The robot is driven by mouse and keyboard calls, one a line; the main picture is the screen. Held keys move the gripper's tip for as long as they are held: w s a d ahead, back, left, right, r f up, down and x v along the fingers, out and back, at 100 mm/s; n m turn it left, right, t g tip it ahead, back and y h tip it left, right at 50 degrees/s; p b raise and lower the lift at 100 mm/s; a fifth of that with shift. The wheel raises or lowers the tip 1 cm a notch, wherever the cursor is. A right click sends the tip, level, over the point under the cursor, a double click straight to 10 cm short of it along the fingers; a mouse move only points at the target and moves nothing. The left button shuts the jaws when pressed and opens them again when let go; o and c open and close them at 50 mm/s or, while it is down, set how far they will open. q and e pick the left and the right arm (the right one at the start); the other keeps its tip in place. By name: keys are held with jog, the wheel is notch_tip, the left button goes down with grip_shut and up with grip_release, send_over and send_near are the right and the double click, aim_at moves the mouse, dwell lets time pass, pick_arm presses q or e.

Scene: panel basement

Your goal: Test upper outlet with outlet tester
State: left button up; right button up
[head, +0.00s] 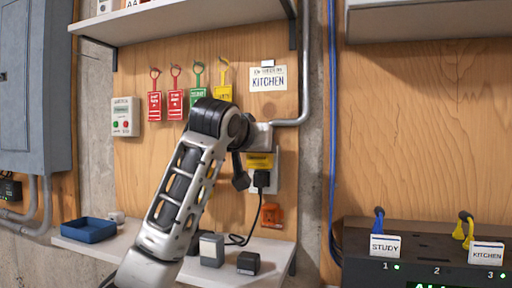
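A white outlet plate (273,184) is on the plywood wall, partly hidden by my arm. A yellow block with a dark label (260,161), which looks like the outlet tester, is at its upper part; I cannot tell whether it is fully seated. A black plug (262,179) with a cord is in the lower part. My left arm rises from the bottom and bends toward the plate. The grey end of my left gripper (259,138) is just above the yellow block; its fingertips cannot be made out. My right gripper is out of view.
A shelf (272,248) below holds a blue tray (89,230), a grey block (211,249) and a black block (248,263). Red, green and yellow tags hang at left. An orange piece (272,216) is below the plate.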

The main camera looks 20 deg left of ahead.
pick_arm(q)
jog(key=shift+w+p, duration=0.1)
jog(key=shift+p, duration=0.2)
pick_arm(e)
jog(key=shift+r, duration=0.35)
pick_arm(q)
jog(key=o, duration=1.2)
jog(key=shift+b+v, duration=1.35)
jog(key=shift+v, duration=6.65)
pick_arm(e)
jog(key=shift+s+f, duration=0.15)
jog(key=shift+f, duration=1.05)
